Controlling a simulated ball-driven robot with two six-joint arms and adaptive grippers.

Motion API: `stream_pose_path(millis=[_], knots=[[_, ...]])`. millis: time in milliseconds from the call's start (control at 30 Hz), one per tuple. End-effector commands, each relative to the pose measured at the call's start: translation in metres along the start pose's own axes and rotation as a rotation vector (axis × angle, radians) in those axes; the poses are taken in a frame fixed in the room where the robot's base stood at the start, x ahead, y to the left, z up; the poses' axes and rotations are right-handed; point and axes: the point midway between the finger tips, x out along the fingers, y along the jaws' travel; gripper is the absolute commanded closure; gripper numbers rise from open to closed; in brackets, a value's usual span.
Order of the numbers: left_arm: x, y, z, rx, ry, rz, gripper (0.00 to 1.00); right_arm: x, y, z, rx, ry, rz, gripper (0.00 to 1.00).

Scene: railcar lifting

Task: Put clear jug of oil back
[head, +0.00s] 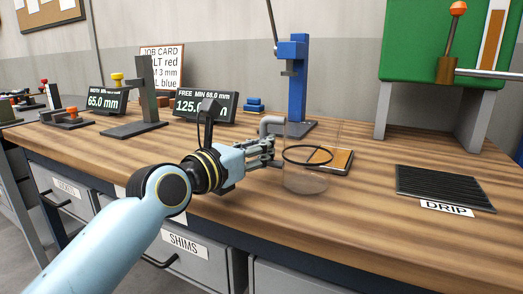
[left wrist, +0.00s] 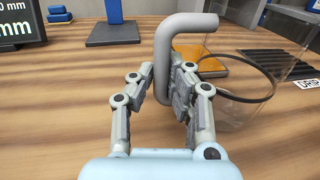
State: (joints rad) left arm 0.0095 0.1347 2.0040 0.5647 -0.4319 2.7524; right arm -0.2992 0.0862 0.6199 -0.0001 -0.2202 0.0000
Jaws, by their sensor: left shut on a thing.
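The clear jug (head: 305,178) is a see-through vessel with a dark rim ring and a grey bent handle (head: 270,124). It looks upright, at or just above the wooden bench; I cannot tell if it touches. My left gripper (head: 272,150) comes from the left and is shut on the jug's handle. In the left wrist view the fingers (left wrist: 166,90) close around the upright part of the handle (left wrist: 163,62), with the jug (left wrist: 235,95) to the right. The oil level cannot be made out. My right gripper is not in view.
A black ribbed mat (head: 445,186) with a DRIP label (head: 447,208) lies to the right on the bench. An orange-topped dark tray (head: 335,160) lies just behind the jug. A blue stand (head: 297,85) rises behind. Bare bench lies between jug and mat.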

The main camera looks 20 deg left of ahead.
Motion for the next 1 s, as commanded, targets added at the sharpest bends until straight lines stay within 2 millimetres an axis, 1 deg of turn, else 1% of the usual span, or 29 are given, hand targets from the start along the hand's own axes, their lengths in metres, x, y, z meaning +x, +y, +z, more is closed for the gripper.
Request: stream_pose_path(millis=[100,133,300,533,600,667,767,1000], knots=[[0.0,0.0,-0.003,-0.002,0.0,0.0,1.0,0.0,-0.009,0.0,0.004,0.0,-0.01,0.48],[0.0,0.0,-0.003,-0.001,0.0,0.0,0.85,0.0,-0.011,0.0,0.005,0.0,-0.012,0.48],[0.0,0.0,-0.003,-0.001,0.0,0.0,0.64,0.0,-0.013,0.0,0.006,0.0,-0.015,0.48],[0.0,0.0,-0.003,-0.001,0.0,0.0,0.64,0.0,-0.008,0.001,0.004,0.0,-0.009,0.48],[0.0,0.0,0.0,0.0,-0.001,0.0,0.64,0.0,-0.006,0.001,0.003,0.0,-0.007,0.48],[-0.005,0.0,0.0,0.001,0.002,0.0,0.64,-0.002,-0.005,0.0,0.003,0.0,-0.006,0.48],[-0.021,0.0,0.0,0.002,0.005,0.0,0.64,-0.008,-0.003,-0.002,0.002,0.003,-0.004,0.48],[-0.077,0.0,0.002,0.003,0.006,-0.001,0.64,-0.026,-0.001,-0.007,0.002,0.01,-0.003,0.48]])
